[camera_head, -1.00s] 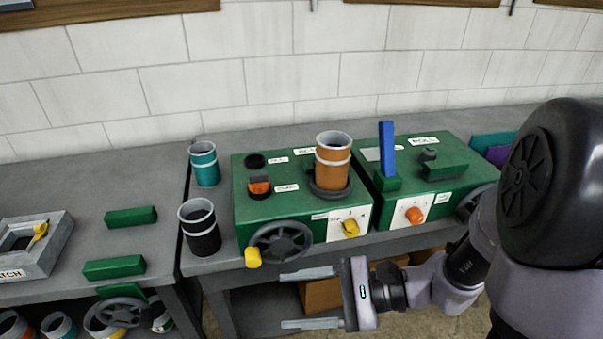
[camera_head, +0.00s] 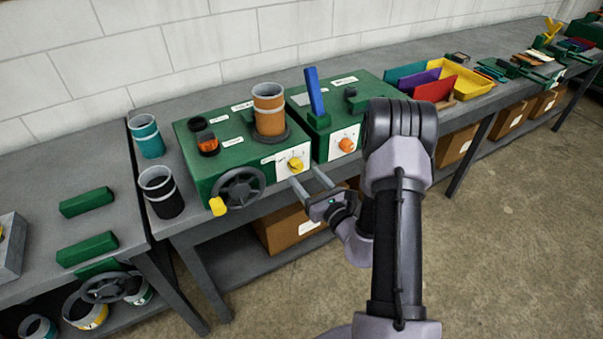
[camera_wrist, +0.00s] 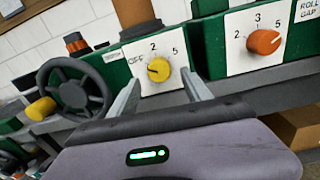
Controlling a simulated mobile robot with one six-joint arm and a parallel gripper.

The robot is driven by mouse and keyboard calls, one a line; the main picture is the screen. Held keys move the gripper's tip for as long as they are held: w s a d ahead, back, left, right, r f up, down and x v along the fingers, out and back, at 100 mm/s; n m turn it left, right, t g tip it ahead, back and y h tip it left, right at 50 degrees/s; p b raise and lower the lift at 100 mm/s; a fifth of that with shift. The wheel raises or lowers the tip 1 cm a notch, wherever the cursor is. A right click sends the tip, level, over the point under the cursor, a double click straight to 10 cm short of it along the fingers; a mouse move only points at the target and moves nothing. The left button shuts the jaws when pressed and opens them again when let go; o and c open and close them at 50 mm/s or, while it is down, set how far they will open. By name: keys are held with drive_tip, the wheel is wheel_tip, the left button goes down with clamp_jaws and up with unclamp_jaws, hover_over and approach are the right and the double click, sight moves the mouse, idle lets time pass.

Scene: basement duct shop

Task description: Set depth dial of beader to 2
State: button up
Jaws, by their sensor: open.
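The left green machine (camera_head: 200,172) has a white plate with a yellow dial (camera_head: 295,164) on its front. The wrist view shows the yellow dial (camera_wrist: 158,69) with OFF at its left, 2 above and 5 at its right. A dark mark on the dial lies toward the OFF side. My gripper (camera_head: 304,175) is open and empty, its two fingers pointing at the plate. In the wrist view the fingers (camera_wrist: 160,79) lie to either side of the dial, a little low. I cannot tell whether they touch the plate.
An orange dial (camera_wrist: 263,42) marked 2, 3, 5 is on the green machine to the right. A handwheel (camera_head: 238,188) with a yellow handle sticks out left of the yellow dial. A copper-coloured cylinder (camera_head: 268,112) stands on the left machine. Open floor lies in front.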

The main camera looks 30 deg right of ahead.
sight(296, 166)
drive_tip(key=shift+w+a, duration=0.1)
drive_tip(key=shift+w, duration=1.35)
clamp_jaws()
drive_tip(key=m+p, duration=0.3)
drive_tip(key=m, duration=0.2)
drive_tip(key=shift+r, duration=0.15)
drive_tip(key=m+p, duration=0.1)
drive_tip(key=m, duration=0.2)
drive_tip(key=shift+a+p, duration=0.1)
drive_tip(key=shift+p, duration=0.25)
drive_tip(key=shift+m+p, duration=0.75)
drive_tip(key=shift+m, duration=1.35)
